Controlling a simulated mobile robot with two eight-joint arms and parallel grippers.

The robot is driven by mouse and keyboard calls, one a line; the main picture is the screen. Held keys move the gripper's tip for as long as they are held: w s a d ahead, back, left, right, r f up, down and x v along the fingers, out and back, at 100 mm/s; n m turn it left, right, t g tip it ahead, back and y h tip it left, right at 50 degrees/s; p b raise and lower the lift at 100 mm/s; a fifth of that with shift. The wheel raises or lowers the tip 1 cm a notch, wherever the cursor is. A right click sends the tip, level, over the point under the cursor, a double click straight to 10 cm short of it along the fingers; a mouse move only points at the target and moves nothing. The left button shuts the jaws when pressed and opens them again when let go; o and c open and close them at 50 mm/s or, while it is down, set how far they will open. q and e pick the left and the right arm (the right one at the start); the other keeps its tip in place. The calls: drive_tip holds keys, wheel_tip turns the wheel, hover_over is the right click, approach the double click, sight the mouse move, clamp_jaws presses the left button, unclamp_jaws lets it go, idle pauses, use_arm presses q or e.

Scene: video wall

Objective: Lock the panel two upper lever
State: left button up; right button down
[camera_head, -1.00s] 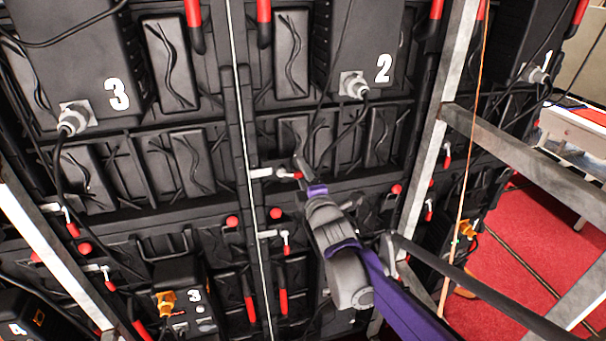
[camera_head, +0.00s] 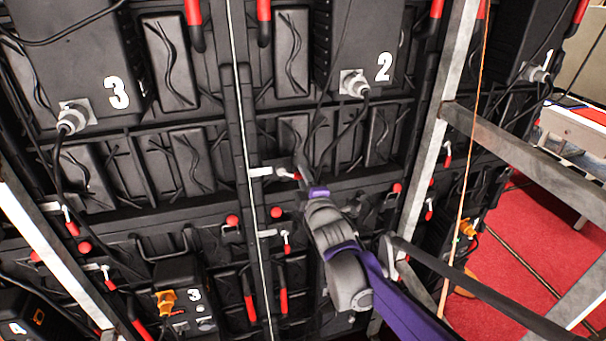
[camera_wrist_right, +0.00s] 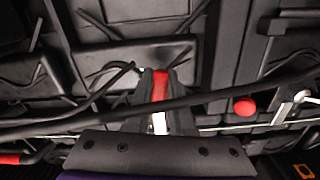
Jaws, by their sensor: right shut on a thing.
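The panel two upper lever has a red handle (camera_head: 288,176) and a pale metal base (camera_head: 261,171). It sits below the box marked 2 (camera_head: 383,68), beside the thin light seam. My right gripper (camera_head: 300,172) is at this lever, and its fingers partly hide the handle. In the right wrist view, the red handle (camera_wrist_right: 160,84) lies between the two fingers of my right gripper (camera_wrist_right: 160,80), which is shut on it. A metal part (camera_wrist_right: 160,123) shows below the handle. My left gripper is not in view.
A second red-handled lever (camera_head: 286,242) hangs lower on the same seam. Red knobs (camera_head: 276,213) and black cables surround the area. A metal frame post (camera_head: 430,150) stands right of my right arm. A dark bar crosses the right wrist view. Red carpet (camera_head: 530,240) is at right.

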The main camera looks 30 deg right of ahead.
drive_tip(key=f+m, duration=0.1)
drive_tip(key=m, duration=0.1)
drive_tip(key=a+f+m, duration=0.1)
drive_tip(key=m, duration=0.2)
drive_tip(key=f+m, duration=0.1)
drive_tip(key=m, duration=0.2)
drive_tip(key=shift+w+a+b, duration=0.2)
drive_tip(key=shift+a+b, duration=0.2)
drive_tip(key=m, duration=0.2)
drive_tip(key=a+f+m, duration=0.1)
drive_tip(key=shift+w+a+m+b, duration=0.15)
drive_tip(key=shift+m+b, duration=0.15)
drive_tip(key=shift+m, duration=0.1)
drive_tip(key=shift+w+a+f+m+b, duration=0.1)
drive_tip(key=shift+a+m, duration=0.2)
drive_tip(key=shift+m, duration=0.35)
drive_tip(key=shift+w+a+r+m+b, duration=0.15)
drive_tip(key=shift+a+m, duration=0.1)
drive_tip(key=shift+m, duration=0.45)
drive_tip(key=shift+s+a+f+m+b, duration=0.15)
drive_tip(key=shift+a+m, duration=0.15)
drive_tip(key=shift+m, duration=0.35)
drive_tip(key=shift+w, duration=0.1)
drive_tip(key=c, duration=0.8)
unclamp_jaws()
